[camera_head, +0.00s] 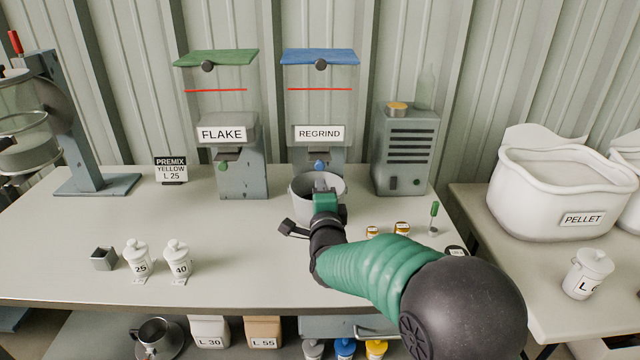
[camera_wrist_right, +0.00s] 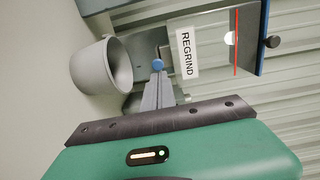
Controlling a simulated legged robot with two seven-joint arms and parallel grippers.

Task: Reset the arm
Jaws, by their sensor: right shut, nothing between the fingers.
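My right arm reaches in from the lower right of the head view. Its green and black gripper (camera_head: 323,186) is in front of the REGRIND dispenser, over the grey bucket (camera_head: 299,206). In the right wrist view its narrow fingers (camera_wrist_right: 158,90) are together and empty. Their tips appear close to the blue knob (camera_wrist_right: 157,65) of the dispenser; I cannot tell whether they touch. The bucket (camera_wrist_right: 112,66) is beside the fingers there, apart from them. My left gripper is not in view.
The REGRIND dispenser (camera_head: 320,133) and FLAKE dispenser (camera_head: 240,160) stand at the back, with a grey vented unit (camera_head: 405,150) to the right. Lidded jars 25 (camera_head: 137,260) and 40 (camera_head: 177,260) stand front left. The table's centre left is clear.

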